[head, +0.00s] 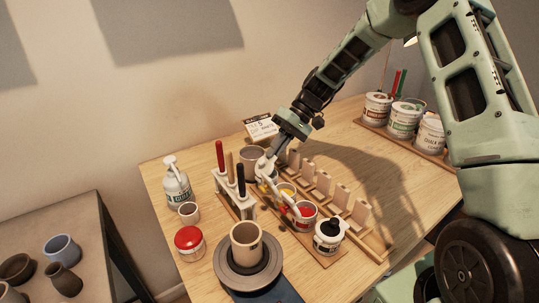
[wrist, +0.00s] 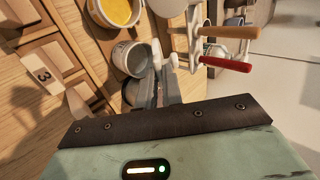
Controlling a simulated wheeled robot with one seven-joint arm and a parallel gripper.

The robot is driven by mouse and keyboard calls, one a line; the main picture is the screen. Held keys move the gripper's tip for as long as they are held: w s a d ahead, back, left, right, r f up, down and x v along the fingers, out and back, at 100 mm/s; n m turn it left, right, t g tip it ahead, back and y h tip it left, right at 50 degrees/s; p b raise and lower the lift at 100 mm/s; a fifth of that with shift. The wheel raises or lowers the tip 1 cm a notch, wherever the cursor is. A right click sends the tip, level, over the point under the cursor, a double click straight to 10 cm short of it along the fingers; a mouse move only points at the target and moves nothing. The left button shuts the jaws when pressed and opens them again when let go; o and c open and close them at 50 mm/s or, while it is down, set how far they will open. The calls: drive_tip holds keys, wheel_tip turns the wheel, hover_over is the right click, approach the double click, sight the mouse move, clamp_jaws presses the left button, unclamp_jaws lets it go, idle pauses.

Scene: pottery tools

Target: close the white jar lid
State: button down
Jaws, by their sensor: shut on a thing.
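The pale jar (wrist: 130,57) stands beside the yellow paint jar in the wrist view, its mouth showing grey. In the head view my arm largely hides it, behind the yellow jar (head: 286,190). My gripper (wrist: 165,58) is down beside the pale jar's rim, its fingers nearly together. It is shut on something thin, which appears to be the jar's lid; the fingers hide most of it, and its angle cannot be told. In the head view my gripper (head: 265,168) reaches into the row of jars from above.
Red (head: 304,212) and black (head: 328,236) paint jars continue the row. A wooden rack (head: 322,183) stands to its right, a tool holder (head: 236,190) to its left. A potter's wheel (head: 248,270) with a cup is in front. The table's right-middle is clear.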

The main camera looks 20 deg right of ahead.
drive_tip(key=shift+w+d+f+y+b, duration=0.1)
drive_tip(key=shift+d+f+y+b, duration=0.55)
drive_tip(key=shift+f+y, duration=0.2)
drive_tip(key=shift+w+d+f+y+b, duration=0.1)
drive_tip(key=shift+d+f+y+b, duration=0.5)
drive_tip(key=shift+f+y, duration=0.25)
drive_tip(key=c, duration=1.8)
unclamp_jaws()
drive_tip(key=b+v, duration=0.1)
drive_tip(key=v, duration=0.4)
drive_tip(key=b+v, duration=0.1)
drive_tip(key=v, duration=1.1)
drive_tip(key=shift+w+d+b, duration=0.1)
drive_tip(key=shift+w+b, duration=0.25)
drive_tip(key=shift+b, duration=0.05)
